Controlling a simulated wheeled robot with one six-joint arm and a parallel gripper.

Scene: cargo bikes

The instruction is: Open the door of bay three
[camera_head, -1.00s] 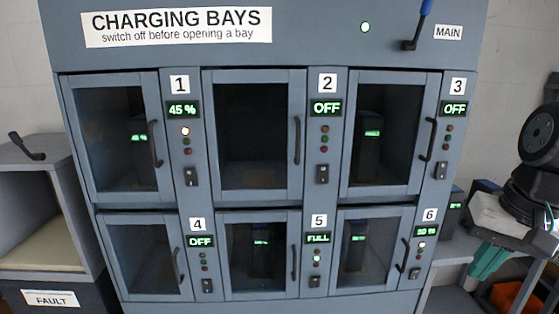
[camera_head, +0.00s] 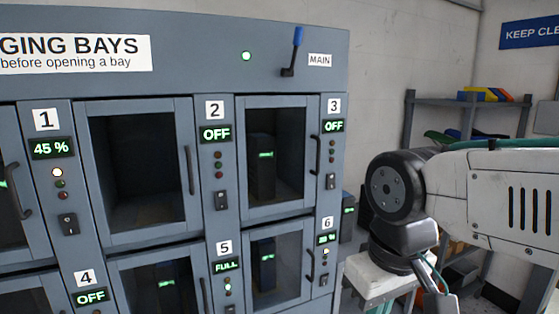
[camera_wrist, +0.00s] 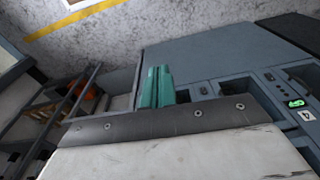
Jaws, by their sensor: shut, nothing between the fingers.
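Bay three is at the top right of the charging cabinet (camera_head: 180,75) in the head view. Its glazed door (camera_head: 278,101) is shut, with a dark upright handle (camera_head: 315,155) on its right edge. A dark battery (camera_head: 262,165) with a green readout stands behind the glass. Bay three's display (camera_head: 334,125) reads OFF, and its rocker switch (camera_head: 331,181) sits below small dim lamps. My gripper (camera_wrist: 156,86) shows in the wrist view as teal fingers, close together and empty. They are apart from the door handle; the head view does not show the fingertips clearly.
The main lever (camera_head: 291,55) with a blue grip points up beside a lit green lamp (camera_head: 246,56). Bay six (camera_head: 278,262) is below bay three, its door shut. A shelf rack (camera_head: 465,102) stands behind my arm on the right.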

